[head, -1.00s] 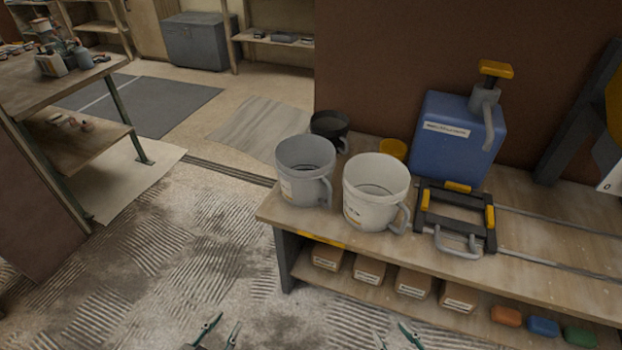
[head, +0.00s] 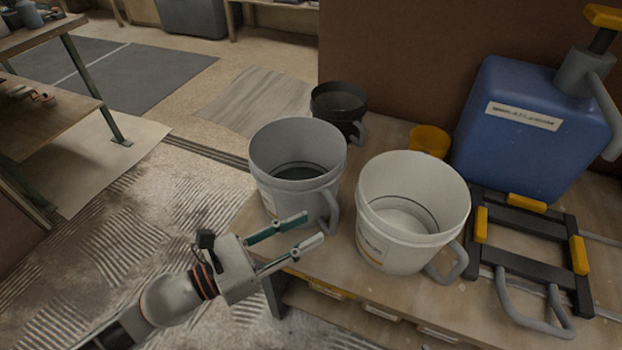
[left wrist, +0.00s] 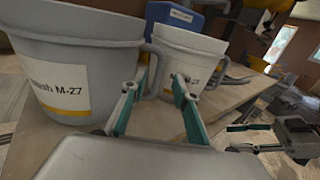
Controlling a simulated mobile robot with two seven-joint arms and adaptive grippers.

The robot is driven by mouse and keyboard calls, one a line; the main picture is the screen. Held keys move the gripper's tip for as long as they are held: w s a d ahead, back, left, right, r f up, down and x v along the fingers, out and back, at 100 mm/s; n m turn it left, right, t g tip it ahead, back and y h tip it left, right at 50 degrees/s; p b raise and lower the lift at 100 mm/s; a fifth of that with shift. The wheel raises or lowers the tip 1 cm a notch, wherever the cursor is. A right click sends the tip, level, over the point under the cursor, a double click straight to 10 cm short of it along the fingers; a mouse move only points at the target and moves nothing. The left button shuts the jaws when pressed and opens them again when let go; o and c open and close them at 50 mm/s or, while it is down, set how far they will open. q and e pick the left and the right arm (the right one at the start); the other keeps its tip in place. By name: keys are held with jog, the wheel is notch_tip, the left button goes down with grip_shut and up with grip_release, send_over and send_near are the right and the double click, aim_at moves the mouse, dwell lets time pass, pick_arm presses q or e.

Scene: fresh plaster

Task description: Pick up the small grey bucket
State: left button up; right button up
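The small grey bucket (head: 285,190) stands upright near the left end of the bench, its handle on the right side. In the left wrist view the bucket (left wrist: 75,60) fills the left, with a label ending in M-27. My left gripper (head: 313,228) is open in front of the bucket's handle, fingers apart. In the left wrist view the handle shows between the fingertips (left wrist: 160,80); I cannot tell whether they touch it. My right gripper (left wrist: 236,138) shows only in the left wrist view, at lower right, with its fingers apart.
A white bucket (head: 400,237) stands close on the right. A black bucket (head: 336,100) and a yellow cup (head: 428,140) stand behind. A blue container (head: 520,145) and a black frame with yellow grips (head: 535,215) are farther right. The bench (head: 340,285) has boxes beneath.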

aim_at(335, 213)
pick_arm(q)
jog(key=p+x, duration=0.1)
jog(key=x, duration=0.6)
jog(key=shift+w+d+r, duration=0.1)
jog(key=shift+w+d, duration=0.1)
jog(key=shift+d, duration=0.05)
grip_shut()
jog(key=shift+r, duration=0.15)
